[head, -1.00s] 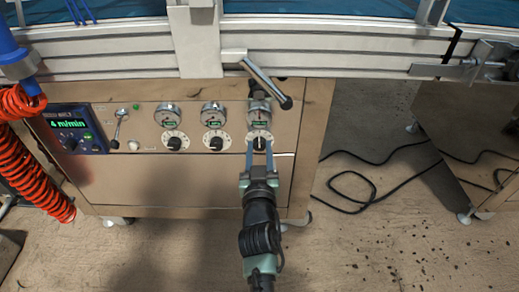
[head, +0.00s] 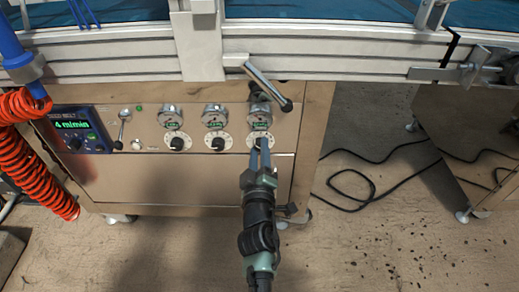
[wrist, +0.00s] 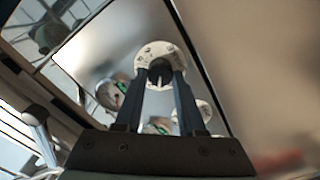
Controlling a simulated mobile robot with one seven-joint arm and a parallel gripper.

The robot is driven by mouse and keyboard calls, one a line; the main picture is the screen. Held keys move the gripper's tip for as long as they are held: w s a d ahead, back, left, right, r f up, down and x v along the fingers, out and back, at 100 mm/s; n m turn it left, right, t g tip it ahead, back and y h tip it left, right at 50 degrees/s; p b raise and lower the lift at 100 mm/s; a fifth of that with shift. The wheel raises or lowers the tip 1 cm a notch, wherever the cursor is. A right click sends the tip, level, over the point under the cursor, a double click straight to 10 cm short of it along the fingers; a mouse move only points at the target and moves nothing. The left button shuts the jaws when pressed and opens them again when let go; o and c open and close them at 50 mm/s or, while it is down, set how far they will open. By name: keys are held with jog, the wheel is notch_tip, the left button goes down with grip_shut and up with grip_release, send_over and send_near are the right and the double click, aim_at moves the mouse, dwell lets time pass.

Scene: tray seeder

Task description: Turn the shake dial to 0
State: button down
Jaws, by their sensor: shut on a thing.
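The gripped dial is the rightmost of three white round dials on the front panel; its scale plate (head: 251,139) shows around my fingertips. My gripper (head: 262,146) reaches straight at it from the front. In the wrist view the white scale plate (wrist: 160,51) is close, and its dark knob (wrist: 160,72) sits between my two fingertips, which are shut on it. The labels and numbers are too small to read, so I cannot tell the dial's setting. The middle dial (head: 218,143) and left dial (head: 177,143) stand free.
Gauges (head: 214,115) sit above the dials. A lever with a dark tip (head: 268,84) juts out just above the gripped dial. A belt display (head: 78,130) and a red coiled hose (head: 38,165) are at left. Cables (head: 365,185) lie on the floor at right.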

jog(key=n, duration=0.3)
jog(key=shift+f+n, duration=0.1)
jog(key=shift+n, duration=2.1)
jog(key=c, duration=0.5)
grip_release()
jog(key=shift+s+p, duration=0.15)
jog(key=shift+p, duration=0.15)
jog(key=s+p, duration=0.2)
jog(key=s, duration=1)
jog(key=shift+s+p, duration=0.3)
jog(key=shift+s, duration=0.05)
